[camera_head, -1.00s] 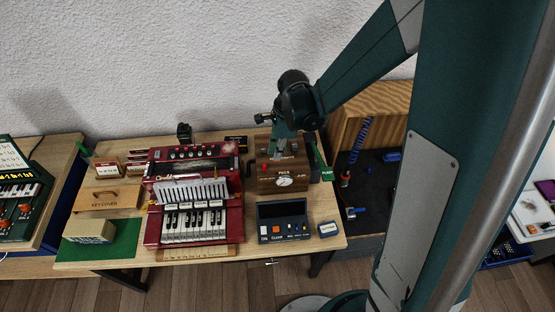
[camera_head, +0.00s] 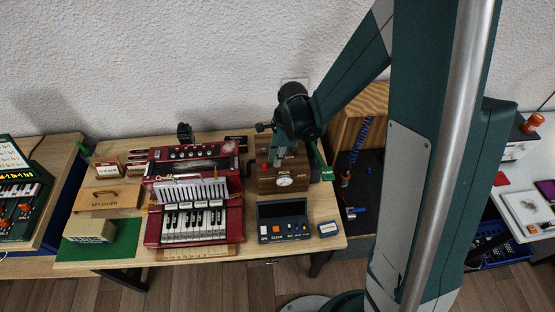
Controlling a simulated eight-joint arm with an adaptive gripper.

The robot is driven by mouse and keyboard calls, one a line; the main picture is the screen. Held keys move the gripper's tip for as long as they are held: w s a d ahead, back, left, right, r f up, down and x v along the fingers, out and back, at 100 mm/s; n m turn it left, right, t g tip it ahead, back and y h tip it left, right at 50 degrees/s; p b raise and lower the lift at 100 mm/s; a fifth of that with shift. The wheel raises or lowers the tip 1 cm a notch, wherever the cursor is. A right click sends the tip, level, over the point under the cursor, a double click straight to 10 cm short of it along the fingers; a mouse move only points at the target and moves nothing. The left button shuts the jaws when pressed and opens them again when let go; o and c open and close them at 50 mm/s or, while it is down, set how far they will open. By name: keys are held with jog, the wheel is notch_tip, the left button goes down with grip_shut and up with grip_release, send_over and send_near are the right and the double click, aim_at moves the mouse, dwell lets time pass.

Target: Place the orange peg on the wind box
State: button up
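A brown wooden box (camera_head: 265,185) with a round white dial and small labels stands at the back right of the middle table; it looks like the wind box. My gripper (camera_head: 280,160) points down over this box, with its fingers at the box's top. The fingers are small and partly hidden by the wrist, so I cannot tell whether they are open or shut, or whether they touch the box. A small red part (camera_head: 264,167) shows on the box, left of the fingers. I cannot make out an orange peg at the gripper.
A red accordion-like keyboard (camera_head: 196,205) stands left of the box. A keycover board (camera_head: 108,199) lies farther left. An orange-topped item (camera_head: 533,122) stands at far right.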

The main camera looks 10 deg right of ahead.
jog(key=shift+f, duration=0.3)
jog(key=shift+f, duration=0.15)
jog(key=o, duration=0.6)
jog(key=shift+o, duration=0.2)
jog(key=shift+r, duration=0.2)
notch_tip(320, 180, up, 12)
jog(key=d, duration=0.1)
jog(key=shift+d, duration=0.4)
jog(key=shift+f, duration=0.1)
dwell(0.8)
